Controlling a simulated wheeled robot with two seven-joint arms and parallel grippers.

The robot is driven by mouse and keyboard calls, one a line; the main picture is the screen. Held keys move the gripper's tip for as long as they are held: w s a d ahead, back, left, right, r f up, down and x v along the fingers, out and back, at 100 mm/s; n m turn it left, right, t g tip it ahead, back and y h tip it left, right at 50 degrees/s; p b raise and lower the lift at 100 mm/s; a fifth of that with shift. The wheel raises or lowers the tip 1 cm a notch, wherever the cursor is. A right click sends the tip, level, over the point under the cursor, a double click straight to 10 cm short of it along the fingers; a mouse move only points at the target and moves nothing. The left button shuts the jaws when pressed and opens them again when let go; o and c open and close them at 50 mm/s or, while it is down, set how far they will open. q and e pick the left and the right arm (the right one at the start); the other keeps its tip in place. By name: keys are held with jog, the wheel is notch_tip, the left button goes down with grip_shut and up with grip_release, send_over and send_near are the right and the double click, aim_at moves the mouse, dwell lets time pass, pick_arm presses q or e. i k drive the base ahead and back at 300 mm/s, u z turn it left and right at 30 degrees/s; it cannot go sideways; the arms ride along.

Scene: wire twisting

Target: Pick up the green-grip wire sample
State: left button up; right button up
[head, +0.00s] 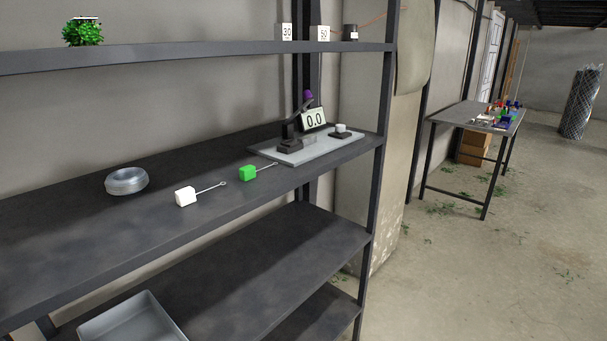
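The green-grip wire sample (249,173) lies on the middle shelf (100,240) near its front edge. Its grip is a green block, and a thin wire with a small loop at its end points right and back. A similar sample with a white grip (186,197) lies to its left, its looped wire pointing toward the green block. Neither of my grippers shows in the head view.
A wire coil (127,181) lies left of the samples. The upper shelf (190,53) runs above. A grey tray (132,318) sits below.

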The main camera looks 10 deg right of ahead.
aim_at(248, 173)
jog(key=z, duration=1.35)
jog(key=i, duration=1.65)
jog(key=u, duration=3.15)
